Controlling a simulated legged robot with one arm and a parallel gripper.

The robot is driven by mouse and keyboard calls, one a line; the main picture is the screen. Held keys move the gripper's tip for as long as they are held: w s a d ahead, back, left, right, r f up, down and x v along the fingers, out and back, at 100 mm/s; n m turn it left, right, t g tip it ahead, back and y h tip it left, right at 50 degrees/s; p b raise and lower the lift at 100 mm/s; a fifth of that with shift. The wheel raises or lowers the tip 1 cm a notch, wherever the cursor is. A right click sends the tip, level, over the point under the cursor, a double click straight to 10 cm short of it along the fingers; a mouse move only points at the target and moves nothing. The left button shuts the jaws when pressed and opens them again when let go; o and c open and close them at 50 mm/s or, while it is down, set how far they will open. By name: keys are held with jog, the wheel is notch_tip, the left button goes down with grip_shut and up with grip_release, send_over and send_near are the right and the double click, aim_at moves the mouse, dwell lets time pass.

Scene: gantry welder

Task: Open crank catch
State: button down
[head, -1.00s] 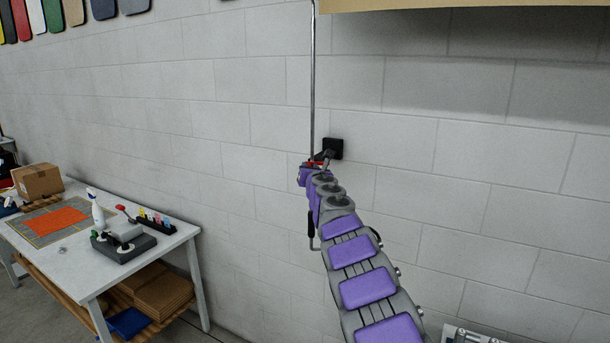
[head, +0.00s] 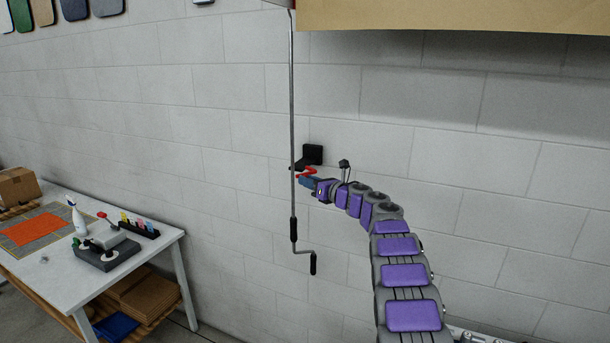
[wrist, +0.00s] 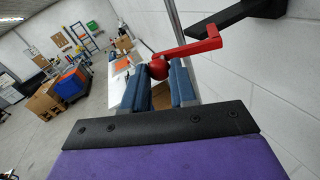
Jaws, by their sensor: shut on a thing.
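The red catch (head: 307,171) sits at the front of a black wall bracket (head: 313,154), beside the upright metal crank rod (head: 292,110). In the wrist view the catch is a bent red bar (wrist: 190,49) ending in a round red knob (wrist: 158,68). My gripper (head: 304,180) reaches it from the right. Its blue fingers (wrist: 158,82) are on either side of the knob and shut on it. The rod (wrist: 176,25) passes behind the red bar in the wrist view. I cannot tell whether the rod still touches the bracket. The crank's black handle (head: 313,263) hangs below.
A white table (head: 155,246) at the left holds a joystick box (head: 107,252), a spray bottle (head: 77,218) and a carton (head: 18,187). A tan panel (head: 450,15) overhangs at the top right. The block wall stands close behind the crank; the wall right of my arm is bare.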

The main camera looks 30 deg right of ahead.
jog(key=shift+s+d+r+n+g+y+p, duration=0.15)
jog(key=shift+d+n+y+p, duration=0.1)
jog(key=shift+d+y+p, duration=0.25)
jog(key=shift+s+d+r+n+g+y+p, duration=0.15)
jog(key=shift+n+y+p, duration=0.15)
jog(key=shift+p, duration=0.4)
jog(key=shift+d+f, duration=0.1)
jog(key=shift+f, duration=0.05)
jog(key=c, duration=1.4)
grip_release()
jog(key=o, duration=0.5)
jog(key=shift+w+d+f, duration=0.1)
jog(key=shift+d+f, duration=0.05)
jog(key=shift+d, duration=0.05)
jog(key=shift+a, duration=0.15)
jog(key=b+v, duration=0.4)
jog(key=v, duration=1.3)
jog(key=shift+d, duration=0.4)
